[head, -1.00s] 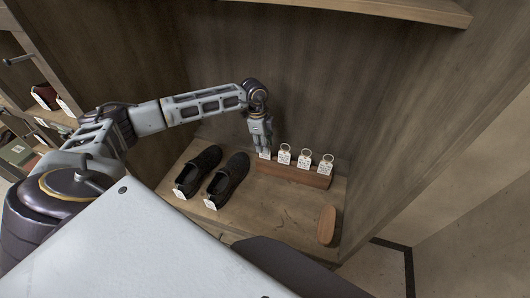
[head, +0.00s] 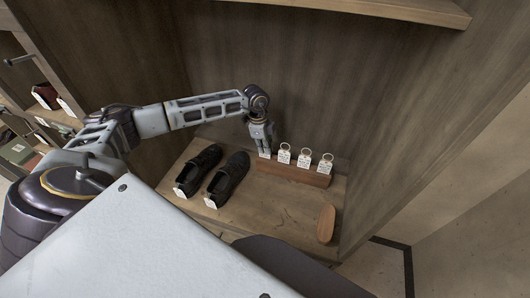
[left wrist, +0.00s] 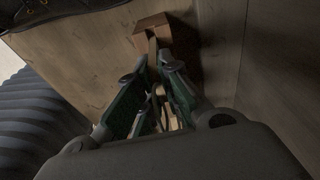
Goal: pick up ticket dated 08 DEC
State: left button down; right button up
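A row of white tickets with metal rings stands on a long reddish-brown wooden block on the shelf; several show. The clear ones are the left one (head: 284,156), the middle one (head: 304,160) and the right one (head: 326,165). Another ticket (head: 265,155) shows partly at my left gripper's tips. Their dates are too small to read. My left gripper (head: 265,149) points down at the block's left end. In the left wrist view its green-padded fingers (left wrist: 152,68) stand a little apart, with a ring (left wrist: 159,93) seen between them. My right gripper is not in view.
The wooden block (head: 290,174) sits near the back wall. Dark shoes (head: 228,180) with white tags stand left of it. A brown oval brush-like piece (head: 326,223) lies at the front right. Bare shelf (head: 275,210) lies between. A board (head: 380,8) hangs above.

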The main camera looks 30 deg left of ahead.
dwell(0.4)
pick_arm(q)
jog(key=shift+r, duration=0.85)
notch_tip(320, 180, up, 8)
jog(key=shift+r+b, duration=0.15)
jog(key=shift+b, duration=0.4)
